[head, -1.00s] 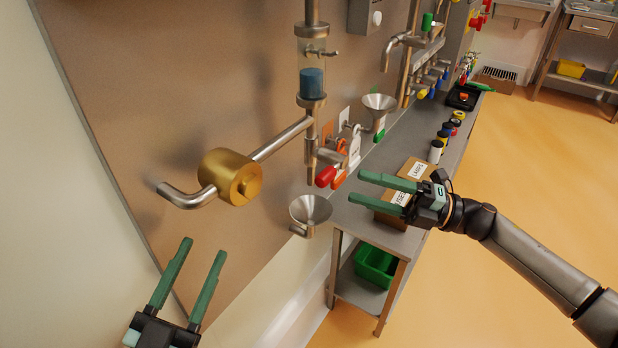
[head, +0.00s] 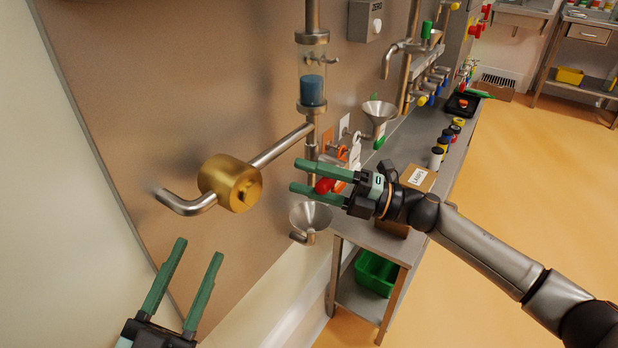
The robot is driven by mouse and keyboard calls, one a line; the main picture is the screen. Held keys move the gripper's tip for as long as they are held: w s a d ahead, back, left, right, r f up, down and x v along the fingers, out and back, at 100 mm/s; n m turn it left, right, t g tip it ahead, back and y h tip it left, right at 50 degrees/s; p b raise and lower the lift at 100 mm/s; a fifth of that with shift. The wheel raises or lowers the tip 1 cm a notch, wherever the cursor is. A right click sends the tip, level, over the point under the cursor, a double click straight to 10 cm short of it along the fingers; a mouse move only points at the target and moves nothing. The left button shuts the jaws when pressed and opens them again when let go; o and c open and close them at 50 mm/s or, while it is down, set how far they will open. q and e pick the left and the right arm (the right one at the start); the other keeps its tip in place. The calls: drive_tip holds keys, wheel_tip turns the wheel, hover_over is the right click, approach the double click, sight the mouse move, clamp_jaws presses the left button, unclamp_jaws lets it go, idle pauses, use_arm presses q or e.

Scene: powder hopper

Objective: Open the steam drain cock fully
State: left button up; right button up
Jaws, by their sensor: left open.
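A vertical steel pipe with a sight glass (head: 312,91) runs down the wall panel. At its lower end a red handle (head: 324,186) shows; I take it for the drain cock's handle, but no label confirms this. My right gripper (head: 296,176) is open, its green fingers pointing left across the pipe's lower end. The red handle shows between the fingers, partly hidden; I cannot tell whether they touch it. A steel funnel (head: 310,216) hangs below. My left gripper (head: 199,248) is open and empty at lower left, below a brass cylindrical fitting (head: 230,183) on a side pipe.
A steel bench (head: 392,245) extends to the back right, with a cardboard box marked LABELS (head: 417,178) and several small jars on it. A green bin (head: 377,272) sits on its lower shelf. Another funnel (head: 379,112) is behind. The floor at right is clear.

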clamp_jaws()
idle(1.2)
